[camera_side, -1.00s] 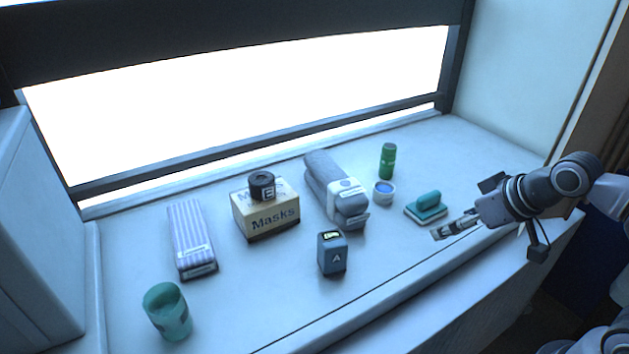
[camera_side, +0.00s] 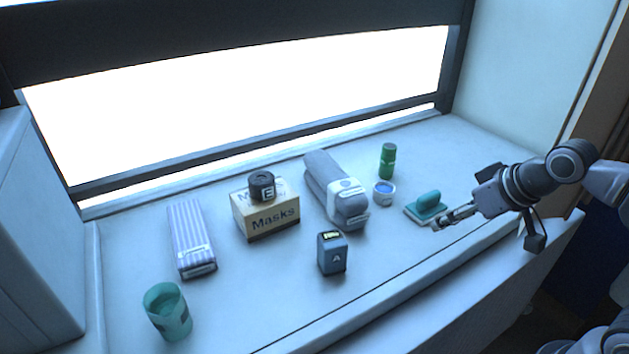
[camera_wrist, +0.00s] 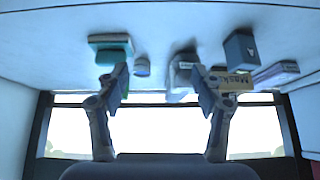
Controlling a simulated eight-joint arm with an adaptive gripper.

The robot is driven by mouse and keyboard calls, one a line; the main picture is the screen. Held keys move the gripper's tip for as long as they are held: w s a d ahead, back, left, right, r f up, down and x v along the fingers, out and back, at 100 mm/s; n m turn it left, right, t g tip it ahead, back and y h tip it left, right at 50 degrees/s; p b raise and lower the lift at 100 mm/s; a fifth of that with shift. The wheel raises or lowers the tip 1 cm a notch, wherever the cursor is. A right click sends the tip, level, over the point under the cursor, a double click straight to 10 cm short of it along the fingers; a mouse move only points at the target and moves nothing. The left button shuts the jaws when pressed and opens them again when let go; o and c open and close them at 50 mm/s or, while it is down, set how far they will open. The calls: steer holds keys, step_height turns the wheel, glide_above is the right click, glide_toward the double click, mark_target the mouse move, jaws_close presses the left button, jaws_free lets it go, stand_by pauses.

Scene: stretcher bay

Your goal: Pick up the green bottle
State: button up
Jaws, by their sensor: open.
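The green bottle (camera_side: 388,161) stands upright at the back right of the white sill in the side view, behind a small white cup with blue inside (camera_side: 384,193). My gripper (camera_side: 440,222) is at the right front of the sill, beside the teal scrubber-like block (camera_side: 427,207), and apart from the bottle. In the wrist view my gripper (camera_wrist: 162,90) has its two fingers spread wide with nothing between them. The teal block (camera_wrist: 110,46) shows beyond the left finger.
A grey rolled bundle (camera_side: 335,190), a Masks box (camera_side: 265,213) with a dark round container (camera_side: 262,186) on it, and a blue box marked A (camera_side: 332,253) stand to the left. A striped pack (camera_side: 191,238) and a green cup (camera_side: 168,311) lie farther left. A window backs the sill.

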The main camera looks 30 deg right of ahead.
steer(key=w+d+r+m+g, duration=0.2)
steer(key=w+r+m, duration=0.2)
steer(key=w+r, duration=0.45)
steer(key=m+g, duration=0.3)
steer(key=m, duration=0.4)
glide_above(390, 145)
steer(key=s+a, duration=0.4)
step_height(390, 145, down, 3)
steer(key=w+d+f+m, duration=0.1)
steer(key=f, duration=0.1)
steer(key=w+d+f+m+g, duration=0.1)
steer(key=f, duration=0.1)
steer(key=w+d+f+m+g, duration=0.1)
steer(key=w+d+f, duration=0.1)
steer(key=f, duration=0.1)
steer(key=shift+m, duration=0.4)
steer(key=shift+w+f, duration=0.1)
steer(key=shift+f, duration=0.3)
step_height(390, 145, down, 4)
steer(key=shift+s+f, duration=0.2)
steer(key=shift+f, duration=3)
steer(key=c, duration=1.4)
